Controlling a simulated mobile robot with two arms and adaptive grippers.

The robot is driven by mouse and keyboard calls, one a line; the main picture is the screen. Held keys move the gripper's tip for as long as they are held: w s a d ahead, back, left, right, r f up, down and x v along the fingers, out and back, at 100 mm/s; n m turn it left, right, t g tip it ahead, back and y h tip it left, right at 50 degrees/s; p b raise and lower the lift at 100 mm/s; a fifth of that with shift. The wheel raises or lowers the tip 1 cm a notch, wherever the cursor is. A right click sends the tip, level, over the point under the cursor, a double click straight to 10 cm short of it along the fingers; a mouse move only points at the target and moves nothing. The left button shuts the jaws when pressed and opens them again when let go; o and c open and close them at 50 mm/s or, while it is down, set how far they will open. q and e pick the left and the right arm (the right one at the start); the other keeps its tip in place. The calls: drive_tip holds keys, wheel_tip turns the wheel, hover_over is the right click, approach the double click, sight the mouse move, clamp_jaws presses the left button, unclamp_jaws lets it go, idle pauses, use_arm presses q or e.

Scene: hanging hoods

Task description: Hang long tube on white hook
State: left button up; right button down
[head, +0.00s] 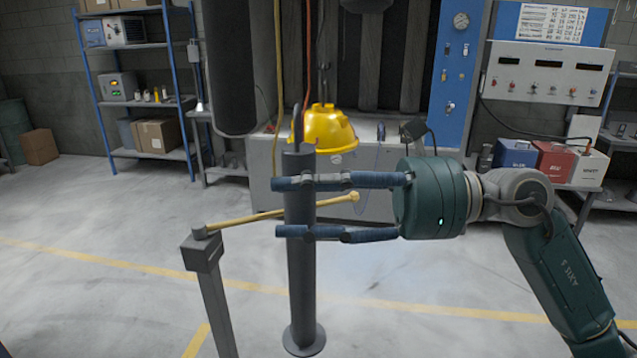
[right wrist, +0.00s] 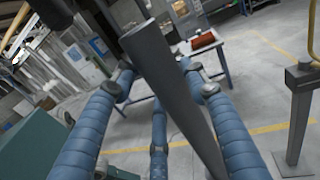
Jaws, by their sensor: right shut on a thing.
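The long tube (head: 300,262) is dark grey, roughly upright, with a round flange at its bottom end and a thin loop-like piece at its top. My right gripper (head: 297,208) comes in from the right, its blue fingers shut on the tube's upper half. In the right wrist view the tube (right wrist: 172,75) runs slantwise between the fingers. A pale yellowish rod (head: 245,218), perhaps the white hook, reaches from a grey post (head: 215,300) and passes behind the tube to a knobbed end. The post also shows in the right wrist view (right wrist: 298,120). My left gripper is out of view.
A yellow hood (head: 328,130) hangs behind the tube's top. A dark hanging cylinder (head: 232,70) is to its left. A blue shelf (head: 140,100) with boxes stands back left, a control panel (head: 548,70) back right. The floor around is mostly clear.

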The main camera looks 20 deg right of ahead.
drive_tip(key=shift+p+x, duration=0.45)
drive_tip(key=shift+x, duration=0.3)
drive_tip(key=shift+w, duration=0.1)
drive_tip(key=shift+w+a, duration=0.15)
drive_tip(key=shift+a, duration=0.15)
drive_tip(key=shift+a+r, duration=0.1)
drive_tip(key=shift+w+a+p, duration=0.65)
drive_tip(key=shift+a+p, duration=0.05)
drive_tip(key=shift+a, duration=0.15)
drive_tip(key=shift+w+a, duration=0.1)
drive_tip(key=shift+a, duration=0.05)
